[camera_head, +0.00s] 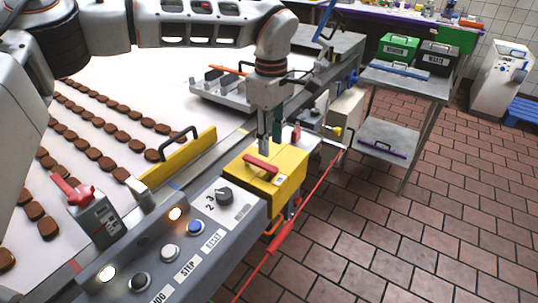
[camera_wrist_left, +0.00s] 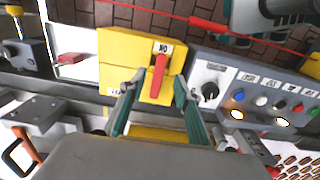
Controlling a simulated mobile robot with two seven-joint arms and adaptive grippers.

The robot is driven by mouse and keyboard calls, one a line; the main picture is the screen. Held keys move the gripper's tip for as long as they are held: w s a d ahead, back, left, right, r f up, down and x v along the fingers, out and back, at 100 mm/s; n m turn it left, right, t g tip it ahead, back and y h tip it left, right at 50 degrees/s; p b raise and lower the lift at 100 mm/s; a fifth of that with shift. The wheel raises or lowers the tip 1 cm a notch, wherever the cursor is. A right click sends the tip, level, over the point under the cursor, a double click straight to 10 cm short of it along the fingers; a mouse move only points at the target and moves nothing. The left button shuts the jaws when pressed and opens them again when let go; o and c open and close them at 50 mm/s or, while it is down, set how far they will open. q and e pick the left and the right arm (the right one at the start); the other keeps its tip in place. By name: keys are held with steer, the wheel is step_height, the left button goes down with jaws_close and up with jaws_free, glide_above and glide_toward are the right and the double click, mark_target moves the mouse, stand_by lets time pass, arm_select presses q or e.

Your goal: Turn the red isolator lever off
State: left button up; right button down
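The red isolator lever (camera_head: 261,165) sits on top of a yellow box (camera_head: 274,191) at the end of the control panel. In the left wrist view the lever (camera_wrist_left: 158,76) points at the white ON label, which appears upside down. My left gripper (camera_head: 264,146) points down over the yellow box, close to the lever. In the left wrist view its two green-grey fingers (camera_wrist_left: 159,84) are spread on either side of the lever, with gaps to it. I cannot tell whether they reach down to lever height. My right gripper is not in view.
The panel beside the box has a black rotary knob (camera_head: 224,195) and several buttons. A grey box with another red lever (camera_head: 72,188) stands farther left. A yellow guard (camera_head: 180,158) with a dark handle borders the conveyor. A red cable (camera_head: 277,238) runs past the box.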

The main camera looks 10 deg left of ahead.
mark_target(271, 167)
arm_select(q)
step_height(271, 167, down, 7)
steer(key=shift+s+r, duration=0.1)
stand_by(0.3)
jaws_close()
